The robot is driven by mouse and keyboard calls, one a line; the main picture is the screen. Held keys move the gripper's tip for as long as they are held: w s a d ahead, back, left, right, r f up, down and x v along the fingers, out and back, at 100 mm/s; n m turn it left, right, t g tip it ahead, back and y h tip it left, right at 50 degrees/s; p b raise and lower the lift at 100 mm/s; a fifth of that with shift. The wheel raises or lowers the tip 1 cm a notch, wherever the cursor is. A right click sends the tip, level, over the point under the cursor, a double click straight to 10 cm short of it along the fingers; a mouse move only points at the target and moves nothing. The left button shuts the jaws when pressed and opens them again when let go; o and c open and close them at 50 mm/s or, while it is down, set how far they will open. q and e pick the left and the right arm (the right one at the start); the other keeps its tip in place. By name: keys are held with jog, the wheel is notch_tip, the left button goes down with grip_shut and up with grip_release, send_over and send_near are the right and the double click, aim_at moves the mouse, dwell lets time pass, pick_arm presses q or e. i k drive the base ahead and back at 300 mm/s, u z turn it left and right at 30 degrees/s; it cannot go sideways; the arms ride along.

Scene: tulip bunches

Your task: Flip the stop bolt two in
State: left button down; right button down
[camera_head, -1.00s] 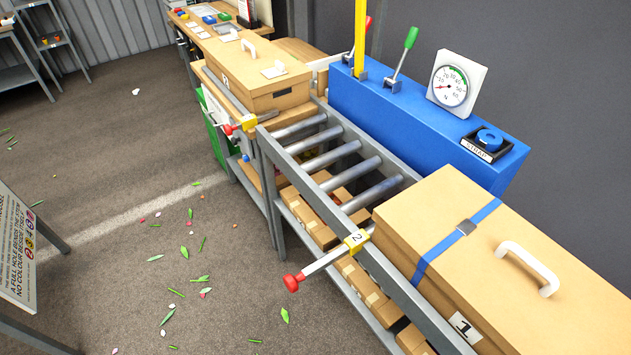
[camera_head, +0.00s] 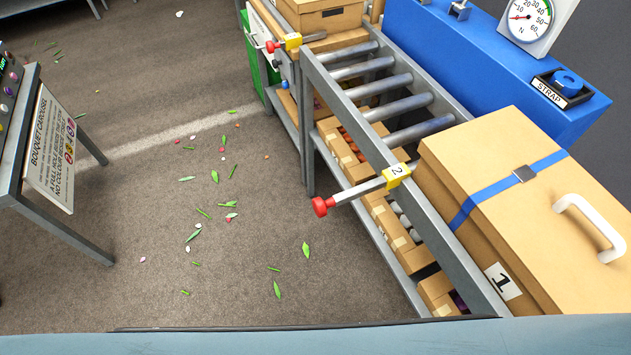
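Stop bolt two is a metal rod with a red knob (camera_head: 322,206) and a yellow block marked 2 (camera_head: 397,175), mounted on the near rail of the roller conveyor (camera_head: 345,110). Its knob end sticks out from the rail toward the lower left, over the floor. Another bolt with a red knob (camera_head: 271,46) and a yellow block (camera_head: 292,41) is farther up the rail. The box marked 1 (camera_head: 500,200), with a blue strap and white handle, sits just right of bolt two. Neither of my grippers shows in the view.
A carousel stand with a sign (camera_head: 50,150) is at the left. A blue console (camera_head: 460,50) with a dial (camera_head: 528,18) runs behind the rollers. Small boxes (camera_head: 395,225) fill the shelf below. The leaf-strewn floor (camera_head: 150,240) between is open.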

aim_at(321, 207)
jog(key=z, duration=1.8)
jog(key=k, duration=0.5)
jog(key=u, duration=1.35)
